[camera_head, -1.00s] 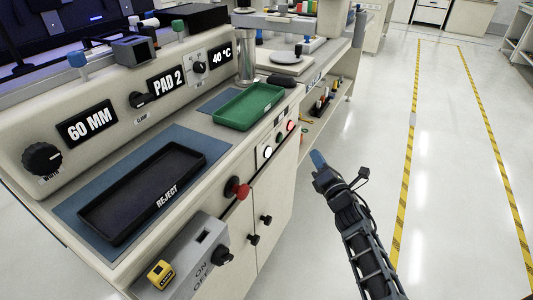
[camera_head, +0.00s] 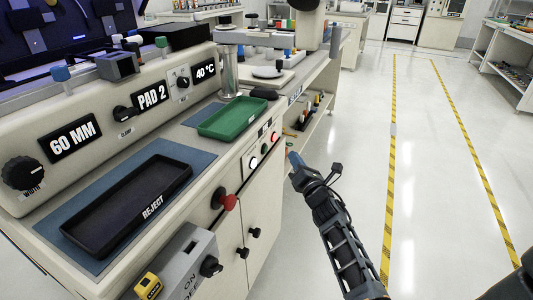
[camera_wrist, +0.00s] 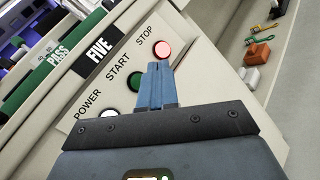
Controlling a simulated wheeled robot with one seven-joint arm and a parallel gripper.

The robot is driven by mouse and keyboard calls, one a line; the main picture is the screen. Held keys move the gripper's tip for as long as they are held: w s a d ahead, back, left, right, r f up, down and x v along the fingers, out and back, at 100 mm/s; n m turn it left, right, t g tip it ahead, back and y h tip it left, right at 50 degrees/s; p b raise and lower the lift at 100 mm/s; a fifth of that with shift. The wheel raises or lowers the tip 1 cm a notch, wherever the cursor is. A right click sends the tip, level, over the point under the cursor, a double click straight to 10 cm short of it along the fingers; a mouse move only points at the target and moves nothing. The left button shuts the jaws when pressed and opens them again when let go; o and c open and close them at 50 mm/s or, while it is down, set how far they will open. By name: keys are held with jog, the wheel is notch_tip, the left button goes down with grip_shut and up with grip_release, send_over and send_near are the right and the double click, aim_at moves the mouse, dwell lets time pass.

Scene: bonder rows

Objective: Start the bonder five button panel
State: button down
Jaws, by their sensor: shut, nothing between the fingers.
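The panel labelled FIVE (camera_wrist: 99,54) has a white POWER button (camera_wrist: 110,114), a green START button (camera_wrist: 134,82) and a red STOP button (camera_wrist: 162,50) in the wrist view. The white and red buttons look lit; the green looks darker. My gripper (camera_wrist: 154,66) is shut and empty. Its blue fingertips appear over the panel between START and STOP and cover part of the START button's right side; I cannot tell whether they touch. In the head view, the panel (camera_head: 248,160) is on the bench front, and my gripper (camera_head: 292,157) is just right of it.
A green tray (camera_head: 234,116) and a black REJECT tray (camera_head: 100,226) lie on the bench. A red knob (camera_head: 228,202) and a grey ON/OFF box (camera_head: 180,262) stick out from its front. The floor to the right, with yellow-black lines (camera_head: 392,150), is clear.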

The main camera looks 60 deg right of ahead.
aim_at(265, 149)
jog(key=shift+w+a+b, duration=0.15)
jog(key=shift+w+b, duration=0.8)
jog(key=shift+w, duration=0.55)
jog(key=shift+w+a+b, duration=0.1)
jog(key=shift+w+b, duration=0.85)
jog(key=shift+w, duration=0.5)
jog(key=shift+w+b, duration=0.4)
jog(key=shift+w+b, duration=0.3)
jog(key=shift+w, duration=0.1)
dwell(0.3)
jog(key=shift+s, duration=0.1)
jog(key=shift+s+p, duration=0.55)
jog(key=shift+s, duration=0.2)
